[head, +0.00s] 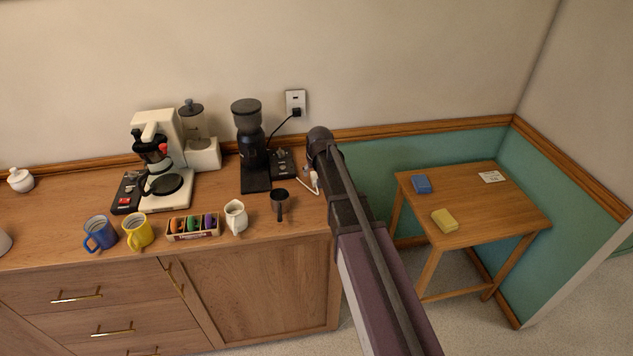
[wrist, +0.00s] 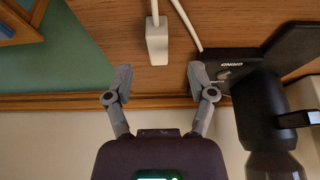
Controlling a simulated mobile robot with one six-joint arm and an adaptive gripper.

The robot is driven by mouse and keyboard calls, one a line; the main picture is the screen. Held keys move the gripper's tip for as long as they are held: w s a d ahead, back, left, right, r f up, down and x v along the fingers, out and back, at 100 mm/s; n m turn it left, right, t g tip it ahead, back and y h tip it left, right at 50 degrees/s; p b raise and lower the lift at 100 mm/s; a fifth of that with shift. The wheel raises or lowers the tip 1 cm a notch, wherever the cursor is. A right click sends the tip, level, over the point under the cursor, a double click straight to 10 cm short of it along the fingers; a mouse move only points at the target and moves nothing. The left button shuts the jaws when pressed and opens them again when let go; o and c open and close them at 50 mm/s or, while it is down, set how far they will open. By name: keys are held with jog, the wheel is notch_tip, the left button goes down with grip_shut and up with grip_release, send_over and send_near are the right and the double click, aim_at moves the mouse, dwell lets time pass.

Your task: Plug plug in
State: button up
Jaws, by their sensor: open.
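A white plug (wrist: 157,45) with a white cable lies on the wooden counter. In the wrist view it sits ahead of my gripper (wrist: 159,76), centred between the two spread fingers and apart from both. My gripper is open and empty. In the head view the plug (head: 315,180) shows as a small white piece at the counter's right end, beside my arm, which mostly hides the fingers. A wall outlet (head: 296,97) is above the counter, with a black plug (head: 296,113) in its lower part.
A black coffee grinder (head: 249,147) and its control box (head: 282,163) stand just left of my arm. A small wooden table (head: 475,205) is at right, across a gap.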

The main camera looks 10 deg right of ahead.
aim_at(315, 177)
dwell(0.3)
jog(key=shift+b+x, duration=2.4)
jog(key=shift+x, duration=0.2)
jog(key=shift+d, duration=0.1)
grip_shut()
